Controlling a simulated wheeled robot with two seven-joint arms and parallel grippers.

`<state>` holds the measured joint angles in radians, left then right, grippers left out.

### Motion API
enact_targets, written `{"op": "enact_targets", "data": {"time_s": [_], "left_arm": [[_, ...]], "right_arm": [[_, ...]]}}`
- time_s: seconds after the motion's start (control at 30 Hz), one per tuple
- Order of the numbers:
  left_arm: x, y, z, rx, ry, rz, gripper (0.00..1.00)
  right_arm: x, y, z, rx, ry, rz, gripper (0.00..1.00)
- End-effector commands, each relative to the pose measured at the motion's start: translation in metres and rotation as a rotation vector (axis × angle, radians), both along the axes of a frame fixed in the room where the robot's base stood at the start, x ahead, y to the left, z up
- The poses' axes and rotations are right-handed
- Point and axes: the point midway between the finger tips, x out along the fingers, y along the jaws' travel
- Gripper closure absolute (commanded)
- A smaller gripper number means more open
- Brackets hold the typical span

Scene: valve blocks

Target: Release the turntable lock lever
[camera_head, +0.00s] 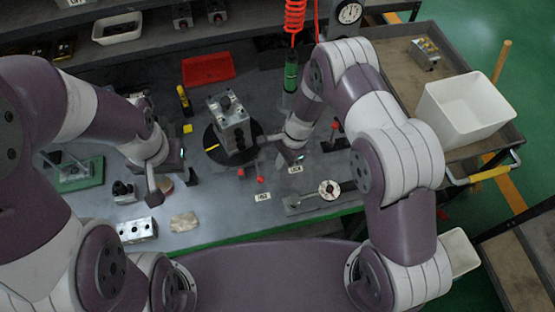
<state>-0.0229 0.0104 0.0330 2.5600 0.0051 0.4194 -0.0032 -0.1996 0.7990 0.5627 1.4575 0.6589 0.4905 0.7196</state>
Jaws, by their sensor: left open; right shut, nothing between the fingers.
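The turntable (212,137) is a dark round disc at the middle of the bench with a yellow mark near its left edge. A grey metal valve block (231,118) stands on it. Small red-ended parts (260,179) show at the disc's front edge; I cannot tell for certain which belongs to the lock lever. Small white labels (263,196) lie near them, too small to read surely. My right gripper (264,139) is shut and empty, close to the disc's right edge; contact is unclear. My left gripper (170,184) is open and empty, left of the disc and apart from it.
A red tray (208,68) lies behind the turntable. A green tool (291,72) hangs on a red coiled hose. A flat fixture with a round disc (329,190) lies front right. A metal block (137,230) and a cloth (184,222) lie front left. A white bin (465,108) stands right.

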Motion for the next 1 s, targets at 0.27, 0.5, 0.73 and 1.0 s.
{"op": "enact_targets", "data": {"time_s": [0.27,0.5,0.73,1.0], "left_arm": [[0.000,0.000,-0.013,0.000,0.001,0.000,0.57],[0.000,0.000,-0.016,0.000,0.001,0.000,0.57],[0.000,0.000,-0.016,0.000,0.001,0.000,0.57],[0.000,0.000,-0.016,0.000,0.001,0.000,0.57]], "right_arm": [[0.009,-0.017,0.063,0.001,-0.009,0.000,1.00],[0.011,-0.024,0.090,0.000,-0.006,0.000,1.00],[0.011,-0.025,0.093,0.000,-0.005,0.001,1.00],[0.011,-0.025,0.093,0.000,-0.006,0.000,1.00]]}}
